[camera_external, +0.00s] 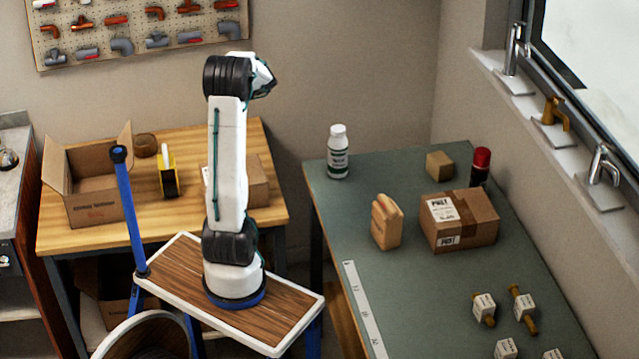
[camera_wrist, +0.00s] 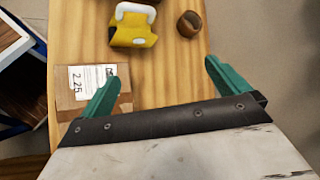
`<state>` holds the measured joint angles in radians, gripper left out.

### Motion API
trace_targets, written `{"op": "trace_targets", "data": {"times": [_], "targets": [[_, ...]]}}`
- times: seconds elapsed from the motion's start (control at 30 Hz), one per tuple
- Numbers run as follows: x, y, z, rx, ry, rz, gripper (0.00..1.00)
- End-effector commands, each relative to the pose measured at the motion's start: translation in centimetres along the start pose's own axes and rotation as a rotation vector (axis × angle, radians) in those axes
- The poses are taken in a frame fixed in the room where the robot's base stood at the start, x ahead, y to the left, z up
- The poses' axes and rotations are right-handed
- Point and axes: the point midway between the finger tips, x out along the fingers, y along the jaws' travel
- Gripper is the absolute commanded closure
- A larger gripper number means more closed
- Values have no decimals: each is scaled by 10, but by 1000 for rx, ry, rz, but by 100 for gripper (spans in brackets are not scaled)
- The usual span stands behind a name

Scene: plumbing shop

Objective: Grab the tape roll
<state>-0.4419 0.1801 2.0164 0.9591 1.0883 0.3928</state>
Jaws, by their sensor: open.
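The tape roll is a small brown ring (camera_external: 145,145) lying on the wooden table near its back edge, beside the open carton. In the wrist view the tape roll (camera_wrist: 189,24) is near the top, right of centre, beyond my fingertips. My gripper (camera_wrist: 163,74) is open and empty, its two green fingers spread wide above the wooden table. The roll is apart from both fingers. In the external view my gripper is hidden behind my arm.
A yellow tool (camera_wrist: 133,28) with a pale handle is left of the roll. A labelled cardboard box (camera_wrist: 68,98) lies partly behind the left finger. An open carton (camera_external: 92,180) stands at the table's left. Bare wood lies between the fingers.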

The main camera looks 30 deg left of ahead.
Motion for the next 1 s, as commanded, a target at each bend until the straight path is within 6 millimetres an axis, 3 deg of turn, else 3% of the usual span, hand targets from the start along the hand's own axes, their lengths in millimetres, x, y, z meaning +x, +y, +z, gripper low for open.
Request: {"op": "trace_targets", "data": {"times": [0.03,0.23,0.4,0.53,0.7,1.0], "targets": [[29,-16,-7,53,-42,-13,0],[137,-67,-27,288,-173,-84,0],[237,-89,-41,500,-263,-119,0],[299,-93,-49,635,-306,-137,0],[343,-92,-54,734,-333,-149,0],[374,-97,-49,754,-338,-151,0]]}}
